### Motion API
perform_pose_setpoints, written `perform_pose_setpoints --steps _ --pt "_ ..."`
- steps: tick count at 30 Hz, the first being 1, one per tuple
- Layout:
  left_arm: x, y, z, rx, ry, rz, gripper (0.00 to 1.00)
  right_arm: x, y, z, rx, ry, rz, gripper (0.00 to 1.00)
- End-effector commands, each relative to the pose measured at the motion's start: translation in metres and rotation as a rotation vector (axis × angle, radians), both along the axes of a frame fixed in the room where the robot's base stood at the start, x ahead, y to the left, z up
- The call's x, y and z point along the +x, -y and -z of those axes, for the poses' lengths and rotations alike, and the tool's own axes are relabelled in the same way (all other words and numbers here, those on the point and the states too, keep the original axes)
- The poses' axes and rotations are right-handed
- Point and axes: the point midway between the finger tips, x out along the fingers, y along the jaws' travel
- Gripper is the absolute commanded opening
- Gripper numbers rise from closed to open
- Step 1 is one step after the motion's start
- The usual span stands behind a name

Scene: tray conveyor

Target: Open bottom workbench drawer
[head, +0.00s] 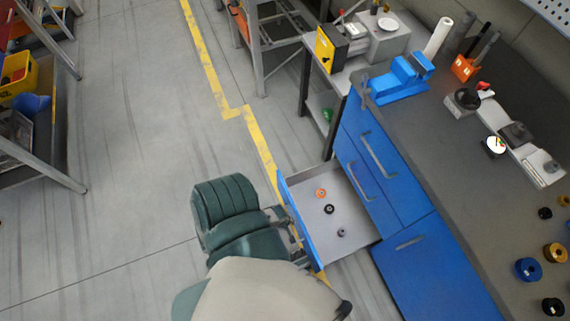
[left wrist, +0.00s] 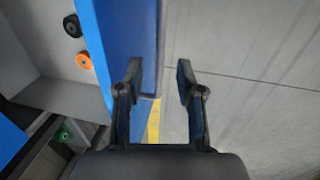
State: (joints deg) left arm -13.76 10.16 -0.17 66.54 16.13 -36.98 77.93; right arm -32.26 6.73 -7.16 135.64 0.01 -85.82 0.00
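The bottom drawer of the blue workbench (head: 410,255) stands pulled out, with its blue front panel (head: 299,226) well clear of the cabinet and its grey inside (head: 345,205) showing. My left gripper (head: 291,228) is at the outer side of that panel, partly hidden by my arm in the head view. In the left wrist view, my left gripper (left wrist: 161,78) has its two fingers apart. The left finger overlaps the blue panel (left wrist: 115,45) and the right finger is over the floor. I cannot tell whether they touch the panel or its handle. My right gripper is not in view.
An orange ring (head: 320,193), a black ring (head: 329,209) and a grey ring (head: 341,232) lie in the drawer. The drawers above (head: 365,160) are shut. A blue vise (head: 400,80) sits on the worktop. Open floor (head: 120,180) lies left; a metal rack (head: 50,160) stands far left.

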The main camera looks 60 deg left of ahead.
Motion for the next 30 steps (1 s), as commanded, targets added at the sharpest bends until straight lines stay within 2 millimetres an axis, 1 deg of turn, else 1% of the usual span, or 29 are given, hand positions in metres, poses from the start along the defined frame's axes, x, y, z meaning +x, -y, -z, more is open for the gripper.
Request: perform_pose_setpoints --steps 1,6,9,12,17,30 --pt "-0.003 0.000 -0.009 0.001 0.001 0.000 0.37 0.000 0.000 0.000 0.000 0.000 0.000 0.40" --pt "-0.008 -0.001 -0.036 0.001 0.000 0.001 0.37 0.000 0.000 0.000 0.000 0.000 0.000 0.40" --pt "-0.010 -0.001 -0.049 0.000 0.001 0.000 0.37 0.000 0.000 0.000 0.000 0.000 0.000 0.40" --pt "-0.012 -0.001 -0.057 0.000 -0.001 0.000 0.37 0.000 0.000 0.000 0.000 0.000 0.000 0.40" --pt "-0.012 -0.001 -0.063 0.000 0.000 0.000 0.37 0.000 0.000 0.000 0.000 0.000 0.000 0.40" --pt "-0.012 -0.001 -0.062 0.000 0.000 0.000 0.37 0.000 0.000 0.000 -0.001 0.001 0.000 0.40"
